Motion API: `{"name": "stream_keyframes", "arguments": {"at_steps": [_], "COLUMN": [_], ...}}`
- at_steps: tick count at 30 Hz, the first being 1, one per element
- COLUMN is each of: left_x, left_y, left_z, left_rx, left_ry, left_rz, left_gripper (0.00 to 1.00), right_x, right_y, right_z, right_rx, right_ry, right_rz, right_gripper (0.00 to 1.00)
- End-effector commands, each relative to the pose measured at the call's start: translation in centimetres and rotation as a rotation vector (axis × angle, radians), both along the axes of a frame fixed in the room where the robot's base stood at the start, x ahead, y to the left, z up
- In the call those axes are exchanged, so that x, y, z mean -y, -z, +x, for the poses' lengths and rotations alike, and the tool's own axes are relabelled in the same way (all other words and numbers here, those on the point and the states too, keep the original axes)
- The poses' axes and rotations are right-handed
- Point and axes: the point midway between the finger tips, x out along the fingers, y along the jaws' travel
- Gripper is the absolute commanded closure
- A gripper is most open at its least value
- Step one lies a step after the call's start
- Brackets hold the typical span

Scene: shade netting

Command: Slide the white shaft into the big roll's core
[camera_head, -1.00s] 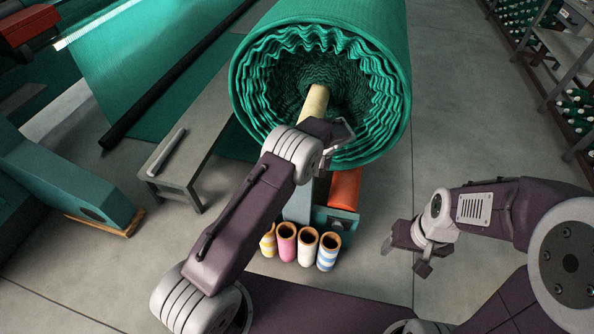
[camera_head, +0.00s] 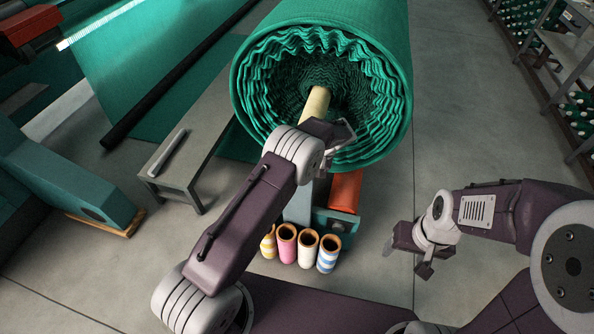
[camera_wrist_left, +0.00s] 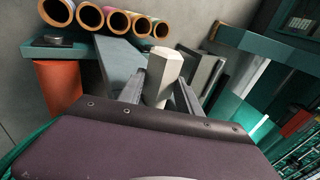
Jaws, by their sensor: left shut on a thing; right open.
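The big green roll (camera_head: 385,70) lies with its wavy end face toward me in the head view. A cream cylinder (camera_head: 317,102) shows at its centre, right before my left gripper (camera_head: 332,130); I cannot tell there whether it is the core or the shaft. In the left wrist view, my left gripper (camera_wrist_left: 162,88) is shut on the white shaft (camera_wrist_left: 168,66), whose faceted end stands between the fingers. The shaft's other end is hidden, and so is any contact with the core. My right gripper (camera_head: 405,258) is open and empty over the floor.
Several coloured tubes (camera_head: 307,247) stand below the roll beside an orange roll (camera_head: 346,190). A grey bench (camera_head: 203,130) with a pale bar (camera_head: 167,153) stands at left. Racks (camera_head: 560,60) line the right.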

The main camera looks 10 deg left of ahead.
Motion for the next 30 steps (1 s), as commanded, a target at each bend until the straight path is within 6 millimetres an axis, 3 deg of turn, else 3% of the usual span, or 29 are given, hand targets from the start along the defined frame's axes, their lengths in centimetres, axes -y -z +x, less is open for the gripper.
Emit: {"name": "stream_keyframes", "arguments": {"at_steps": [13, 14, 16, 25, 30], "left_x": [-0.1, -0.1, -0.1, -0.1, 1.1], "left_y": [-0.1, -0.1, -0.1, 0.2, -1.9], "left_z": [0.2, 0.2, 0.1, -0.1, -0.1], "left_rx": [0.006, 0.006, 0.005, -0.004, 0.002], "left_ry": [0.0, 0.0, -0.001, 0.0, 0.002], "left_rz": [0.0, 0.0, 0.0, 0.0, -0.001], "left_gripper": [1.0, 0.57, 0.37, 0.34, 0.34], "right_x": [0.0, 0.0, 0.0, 0.0, 0.0], "right_y": [0.0, 0.0, 0.0, 0.1, -0.1], "right_z": [0.0, 0.0, 0.0, 0.0, 0.0], "right_rx": [0.0, 0.0, 0.0, 0.0, 0.0], "right_ry": [0.0, 0.0, 0.0, 0.0, 0.0], "right_rz": [0.0, 0.0, 0.0, 0.0, 0.0], "right_gripper": [0.34, 0.34, 0.34, 0.34, 0.34]}}
